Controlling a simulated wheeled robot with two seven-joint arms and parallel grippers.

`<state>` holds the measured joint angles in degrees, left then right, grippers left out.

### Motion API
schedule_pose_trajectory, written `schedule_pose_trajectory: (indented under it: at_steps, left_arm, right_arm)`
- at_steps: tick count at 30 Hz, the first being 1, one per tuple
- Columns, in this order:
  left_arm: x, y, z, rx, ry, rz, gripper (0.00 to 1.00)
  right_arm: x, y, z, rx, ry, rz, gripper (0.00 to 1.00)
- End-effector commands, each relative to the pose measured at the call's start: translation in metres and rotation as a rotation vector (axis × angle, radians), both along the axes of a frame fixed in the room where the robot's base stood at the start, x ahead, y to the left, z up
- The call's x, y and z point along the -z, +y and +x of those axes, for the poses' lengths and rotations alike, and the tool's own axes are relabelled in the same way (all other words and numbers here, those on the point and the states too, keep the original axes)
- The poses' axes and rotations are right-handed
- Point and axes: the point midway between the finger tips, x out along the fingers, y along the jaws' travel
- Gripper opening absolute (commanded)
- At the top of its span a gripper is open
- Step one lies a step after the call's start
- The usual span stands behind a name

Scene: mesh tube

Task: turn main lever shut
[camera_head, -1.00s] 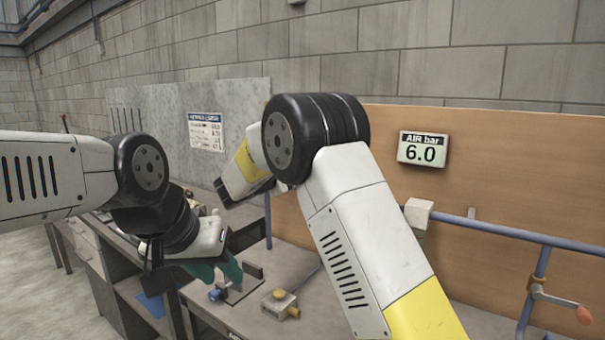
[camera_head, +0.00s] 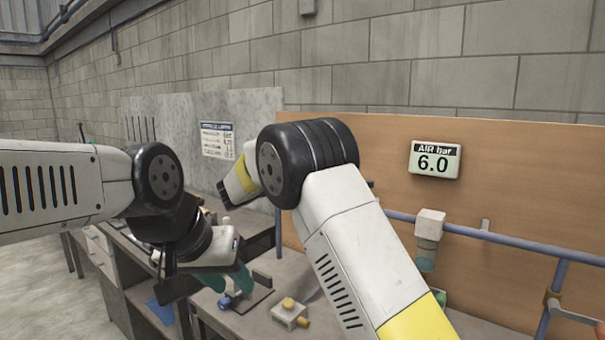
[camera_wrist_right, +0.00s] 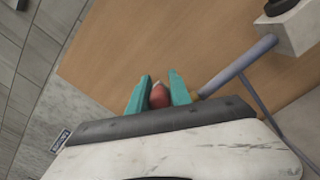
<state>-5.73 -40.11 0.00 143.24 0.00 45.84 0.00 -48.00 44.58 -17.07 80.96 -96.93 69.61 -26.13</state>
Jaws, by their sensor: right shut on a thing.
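In the right wrist view the teal fingers of my right gripper (camera_wrist_right: 158,94) stand on both sides of a rounded red grip (camera_wrist_right: 159,97) and are shut on it. I cannot tell for sure whether it is the main lever's. In the head view my right fingers are hidden. A lever on a brass fitting (camera_head: 553,303) shows at the lower right, its orange-red handle (camera_head: 600,328) cut by the frame edge. My left gripper (camera_head: 228,280) has teal fingers apart over the bench and looks empty.
A blue pipe (camera_head: 510,240) runs along the wooden board (camera_head: 540,170). A white unit with a teal bowl (camera_head: 427,258) is on it. The air gauge (camera_head: 435,160) reads 6.0. A small box with a yellow knob (camera_head: 290,313) and a blue-knobbed fixture (camera_head: 245,297) are on the bench.

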Motion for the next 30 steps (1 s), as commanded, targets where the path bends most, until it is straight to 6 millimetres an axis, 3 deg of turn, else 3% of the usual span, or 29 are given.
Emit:
schedule_pose_trajectory:
  at_steps: [7, 8, 10, 22, 30]
  left_arm:
    - [0.000, 0.000, 0.000, 0.000, 0.000, 0.000, 0.36]
    - [0.000, 0.000, 0.000, 0.000, 0.000, 0.000, 0.36]
    - [0.000, 0.000, 0.000, 0.000, 0.000, 0.000, 0.36]
    - [0.000, 0.000, 0.000, 0.000, 0.000, 0.000, 0.36]
    - [0.000, 0.000, 0.000, 0.000, 0.000, 0.000, 0.36]
  right_arm:
    - [0.004, 0.006, 0.001, -0.015, 0.006, 0.001, 0.00]
    - [0.004, 0.006, 0.001, -0.015, 0.006, 0.001, 0.30]
    - [0.004, 0.006, 0.000, -0.015, 0.006, 0.002, 0.44]
    - [0.002, 0.006, -0.004, -0.009, 0.003, 0.002, 0.44]
    - [0.002, 0.032, -0.040, -0.013, 0.003, 0.001, 0.44]
